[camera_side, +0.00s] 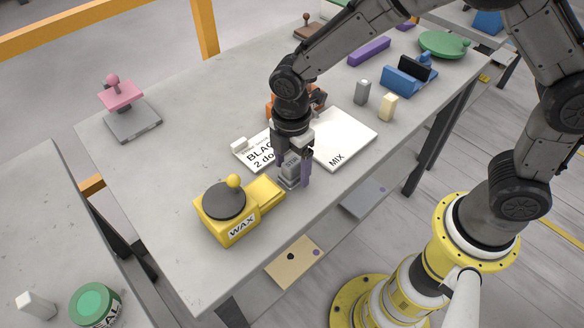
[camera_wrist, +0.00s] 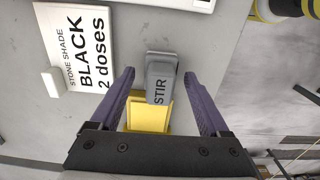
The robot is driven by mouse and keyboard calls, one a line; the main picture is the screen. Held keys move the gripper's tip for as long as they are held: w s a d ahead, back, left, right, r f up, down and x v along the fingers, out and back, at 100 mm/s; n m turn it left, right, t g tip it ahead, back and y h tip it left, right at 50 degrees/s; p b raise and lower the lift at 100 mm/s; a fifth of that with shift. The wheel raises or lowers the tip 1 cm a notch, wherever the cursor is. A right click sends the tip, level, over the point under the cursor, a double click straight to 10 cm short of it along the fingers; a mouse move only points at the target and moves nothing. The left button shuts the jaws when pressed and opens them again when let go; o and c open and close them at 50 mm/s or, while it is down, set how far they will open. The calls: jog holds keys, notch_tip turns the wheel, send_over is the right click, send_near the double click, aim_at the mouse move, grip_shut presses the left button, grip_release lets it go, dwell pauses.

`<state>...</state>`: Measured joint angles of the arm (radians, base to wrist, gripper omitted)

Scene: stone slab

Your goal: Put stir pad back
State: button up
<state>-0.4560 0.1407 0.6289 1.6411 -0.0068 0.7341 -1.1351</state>
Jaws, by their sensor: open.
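The stir pad is a small grey block marked STIR (camera_wrist: 160,82). In the side view it (camera_side: 291,170) is at the slab's front edge, between the white MIX board and the yellow wax unit. My gripper (camera_side: 293,174) points down over it with purple fingers. In the wrist view the open fingers (camera_wrist: 159,74) lie one on each side of the pad, with a gap visible on both sides. The yellow flat part (camera_wrist: 149,115) of the wax unit shows just behind the pad's near end. I cannot tell whether they touch.
The yellow WAX unit (camera_side: 228,222) with a dark round top stands at left. The white MIX board (camera_side: 346,139) and the BLACK 2 doses card (camera_wrist: 78,45) lie close by. An orange item (camera_side: 272,108) is partly hidden behind my gripper. A pink-topped stand (camera_side: 131,112) is at far left.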

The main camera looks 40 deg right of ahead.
aim_at(293, 162)
notch_tip(293, 162, up, 11)
jog(key=shift+f, duration=0.1)
jog(key=s+d+r+m+t, duration=0.3)
jog(key=s+d+r+m, duration=0.45)
jog(key=d+r, duration=0.2)
jog(key=s+d+f+m+t, duration=0.1)
jog(key=s+d+m+t, duration=0.1)
jog(key=s+d+m, duration=0.5)
jog(key=s+m, duration=0.3)
jog(key=s, duration=0.1)
jog(key=shift+d+m+t, duration=0.3)
jog(key=shift+m, duration=0.05)
